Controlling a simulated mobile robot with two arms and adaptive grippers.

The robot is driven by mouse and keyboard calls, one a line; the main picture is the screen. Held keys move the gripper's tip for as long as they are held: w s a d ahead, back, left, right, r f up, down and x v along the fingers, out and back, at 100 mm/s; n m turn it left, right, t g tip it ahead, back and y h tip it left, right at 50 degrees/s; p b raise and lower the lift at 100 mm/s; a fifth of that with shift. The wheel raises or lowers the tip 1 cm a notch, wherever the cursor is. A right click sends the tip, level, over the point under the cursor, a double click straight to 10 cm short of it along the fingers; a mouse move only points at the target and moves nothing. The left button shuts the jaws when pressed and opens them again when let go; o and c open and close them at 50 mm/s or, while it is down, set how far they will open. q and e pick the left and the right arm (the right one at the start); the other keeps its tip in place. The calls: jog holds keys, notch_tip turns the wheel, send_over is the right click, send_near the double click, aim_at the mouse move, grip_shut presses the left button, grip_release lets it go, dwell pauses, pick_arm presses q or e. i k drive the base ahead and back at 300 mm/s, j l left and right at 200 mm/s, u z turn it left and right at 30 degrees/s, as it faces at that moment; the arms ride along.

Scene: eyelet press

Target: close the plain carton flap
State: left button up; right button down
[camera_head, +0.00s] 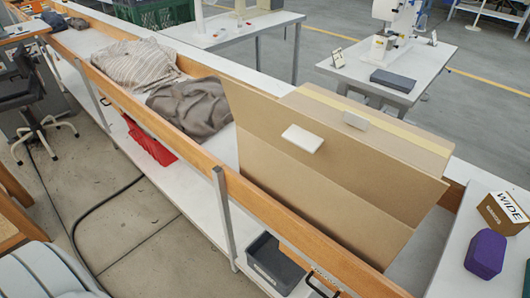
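A brown carton (285,190) stands in the wooden-railed trough at the centre right. Its near flap (375,165) is plain brown and stands raised, leaning outward toward me, with a white pad (303,138) on its face. The far flap (400,133) carries a pale yellow strip along it and appears to lie about flat over the top. A grey pad (355,120) shows on or beside that far flap. The raised near flap hides part of the carton's top. Neither of my grippers is in view.
A striped cloth (135,62) and a dark grey cloth (192,106) lie in the trough left of the carton. A wooden rail (255,200) runs along its near side. A small brown box (503,212) and a purple block (486,254) sit at the right. A grey bin (272,264) is below.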

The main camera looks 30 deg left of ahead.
aim_at(406, 193)
jog(key=j, duration=1.5)
